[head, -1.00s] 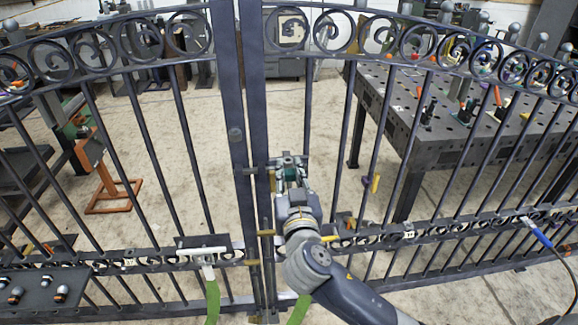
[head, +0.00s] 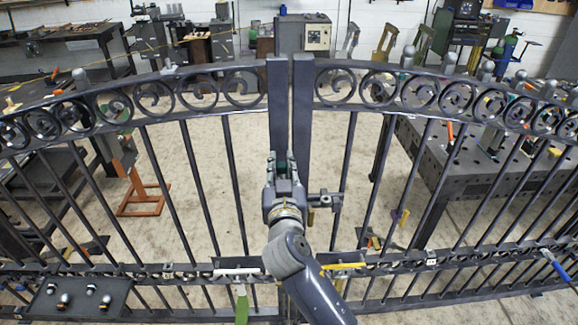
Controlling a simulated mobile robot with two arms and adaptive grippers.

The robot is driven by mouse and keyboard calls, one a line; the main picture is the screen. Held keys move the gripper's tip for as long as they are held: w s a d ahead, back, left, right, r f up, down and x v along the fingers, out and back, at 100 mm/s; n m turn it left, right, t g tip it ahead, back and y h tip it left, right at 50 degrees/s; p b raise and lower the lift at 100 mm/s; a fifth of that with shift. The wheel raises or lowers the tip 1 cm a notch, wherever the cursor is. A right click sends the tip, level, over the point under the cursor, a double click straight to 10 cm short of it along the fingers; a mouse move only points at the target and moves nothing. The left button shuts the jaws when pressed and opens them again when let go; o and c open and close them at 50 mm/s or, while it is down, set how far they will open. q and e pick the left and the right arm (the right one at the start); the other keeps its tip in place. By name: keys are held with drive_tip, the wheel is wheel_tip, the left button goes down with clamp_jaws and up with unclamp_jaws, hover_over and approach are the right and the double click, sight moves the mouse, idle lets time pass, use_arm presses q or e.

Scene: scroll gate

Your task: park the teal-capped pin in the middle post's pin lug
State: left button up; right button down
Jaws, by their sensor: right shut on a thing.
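My right gripper (head: 284,160) is in front of the two dark meeting posts at the middle of the gate. A little teal shows between its fingers, which fits the teal-capped pin (head: 282,164); the rest of the pin is hidden. The gripper is shut on it. The left middle post (head: 278,95) and the right middle post (head: 302,100) stand upright close together. My gripper and arm cover their lower parts, and I cannot make out the pin lug. A dark bracket or bolt (head: 326,199) projects right of the posts, beside my gripper. My left gripper is not in view.
Scrolled gate leaves with upright bars spread to both sides. A white-handled item (head: 238,271) and a yellow bar (head: 343,266) are on the lower rail. A dark tray (head: 75,298) with several knobs is at lower left. A perforated dark table (head: 478,165) stands behind the right leaf.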

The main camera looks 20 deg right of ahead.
sight(279, 152)
drive_tip(key=shift+w+a+r, duration=0.2)
drive_tip(key=shift+w+d, duration=0.15)
drive_tip(key=shift+w, duration=0.05)
drive_tip(key=shift+w+f, duration=0.15)
drive_tip(key=shift+w, duration=0.1)
drive_tip(key=shift+w+d+f+b, duration=0.25)
drive_tip(key=shift+w+d+f, duration=0.1)
drive_tip(key=shift+w, duration=0.75)
drive_tip(key=shift+w+d+f+b, duration=0.2)
drive_tip(key=shift+w+d, duration=0.1)
drive_tip(key=shift+w, duration=0.8)
drive_tip(key=shift+w+d+f+b, duration=0.25)
drive_tip(key=shift+w+d+f, duration=0.1)
drive_tip(key=shift+w, duration=0.75)
drive_tip(key=shift+f+b, duration=0.65)
drive_tip(key=shift+f, duration=0.6)
drive_tip(key=shift+f+b, duration=1.5)
drive_tip(key=shift+b, duration=0.4)
drive_tip(key=c, duration=1.3)
unclamp_jaws()
drive_tip(key=shift+c, duration=0.2)
